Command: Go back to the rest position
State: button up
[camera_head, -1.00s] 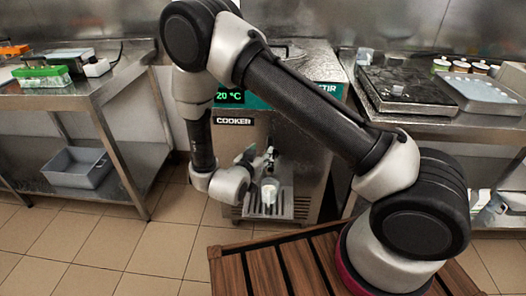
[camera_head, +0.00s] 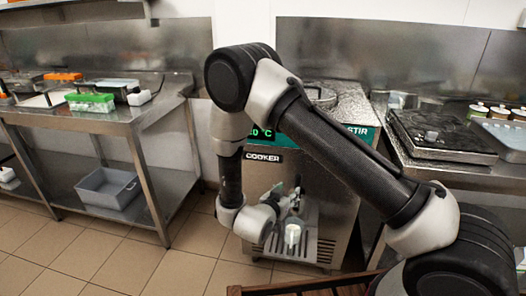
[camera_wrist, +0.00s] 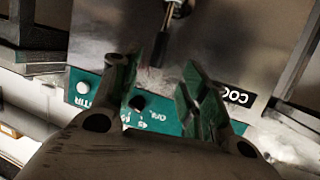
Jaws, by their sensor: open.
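My gripper (camera_head: 293,200) is in front of the lower part of the cooker (camera_head: 262,180), above its slotted drip tray (camera_head: 325,250). In the wrist view my gripper (camera_wrist: 158,72) is open, with two green-and-dark fingers apart and nothing between them. A small white cup (camera_head: 292,236) shows on the drip tray just below the fingers in the head view. The gap between the fingers and the cup cannot be judged. My arm is folded, with its elbow high in front of the cooker's left side.
A steel table (camera_head: 140,118) on the left carries a green-topped rack (camera_head: 90,102); a grey bin (camera_head: 107,188) is on its lower shelf. A right counter holds a dark scale-like device (camera_head: 440,138) and several jars. Tiled floor (camera_head: 190,270) is free at the front left.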

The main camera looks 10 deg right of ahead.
jog(key=s+a+f+n+g+y, duration=0.2)
jog(key=a+f+g+y, duration=0.15)
jog(key=f, duration=0.55)
jog(key=s+a+r+n+g+y, duration=0.2)
jog(key=s+a+n+g+y, duration=0.1)
jog(key=s+a+g+y, duration=0.25)
jog(key=s+d+r+n+g+y, duration=0.1)
jog(key=s+r+n+g, duration=0.15)
jog(key=r, duration=0.35)
jog(key=s+d+r+n+g, duration=0.1)
jog(key=s+d+r, duration=0.1)
jog(key=s+r, duration=0.3)
jog(key=s+d+r+t, duration=0.1)
jog(key=s+d+r, duration=0.3)
jog(key=d+r, duration=0.5)
jog(key=s+d+r+m+t+h, duration=0.1)
jog(key=s+d+r, duration=0.3)
jog(key=d+r, duration=0.4)
jog(key=s+d+r+m+t+h, duration=0.1)
jog(key=s+d+r+t, duration=0.1)
jog(key=d+r, duration=0.7)
notch_tip(320, 180, up, 3)
jog(key=shift+s+d+r+t, duration=0.2)
jog(key=shift+s+d+t, duration=0.15)
jog(key=shift+s, duration=0.55)
